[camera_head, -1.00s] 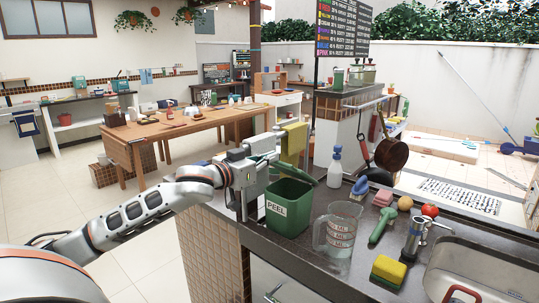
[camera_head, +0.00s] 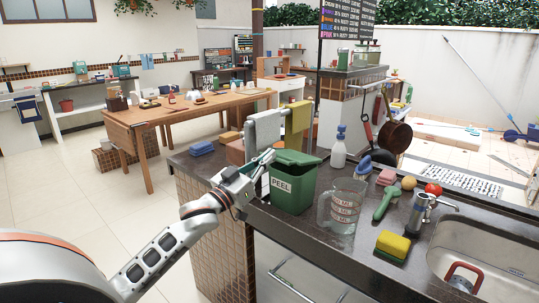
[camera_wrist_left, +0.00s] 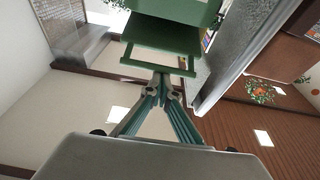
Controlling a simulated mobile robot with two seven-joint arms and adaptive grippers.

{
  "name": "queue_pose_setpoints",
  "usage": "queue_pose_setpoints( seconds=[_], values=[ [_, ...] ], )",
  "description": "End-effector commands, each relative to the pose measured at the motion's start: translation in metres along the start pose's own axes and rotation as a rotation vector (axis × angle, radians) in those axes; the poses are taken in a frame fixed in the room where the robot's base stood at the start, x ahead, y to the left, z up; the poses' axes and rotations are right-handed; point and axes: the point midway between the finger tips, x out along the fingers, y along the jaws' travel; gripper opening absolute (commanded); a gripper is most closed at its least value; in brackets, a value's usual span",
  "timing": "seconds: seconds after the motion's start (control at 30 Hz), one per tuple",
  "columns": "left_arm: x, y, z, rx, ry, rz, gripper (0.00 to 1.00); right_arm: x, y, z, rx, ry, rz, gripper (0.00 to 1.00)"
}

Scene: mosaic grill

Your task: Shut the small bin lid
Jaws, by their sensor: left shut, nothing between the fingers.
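The small green bin labelled PEEL (camera_head: 292,192) stands upright on the dark counter. My left gripper (camera_head: 270,157) is shut and empty at the left edge of the bin, level with the lid. My right gripper is not in view.
A clear measuring jug (camera_head: 343,207) stands close to the bin's right. A spray bottle (camera_head: 339,148) is behind it, and hanging towels (camera_head: 264,130) are behind left. A yellow sponge (camera_head: 393,243) and a sink (camera_head: 490,250) are further right. The floor at left is clear.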

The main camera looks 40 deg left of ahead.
Motion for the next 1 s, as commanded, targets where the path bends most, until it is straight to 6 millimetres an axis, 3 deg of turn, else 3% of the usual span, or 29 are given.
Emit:
queue_pose_setpoints(
  seconds=[0.2, 0.43, 1.0],
  values=[
    [-0.010, -0.001, 0.022, -0.008, 0.114, -0.005, 0.00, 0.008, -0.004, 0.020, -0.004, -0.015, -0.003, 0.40],
    [-0.018, -0.001, 0.036, -0.004, 0.281, -0.004, 0.00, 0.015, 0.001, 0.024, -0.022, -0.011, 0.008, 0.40],
    [-0.026, 0.000, 0.053, 0.001, 0.277, 0.000, 0.00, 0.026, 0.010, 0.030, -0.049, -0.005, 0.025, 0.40]
  ],
)
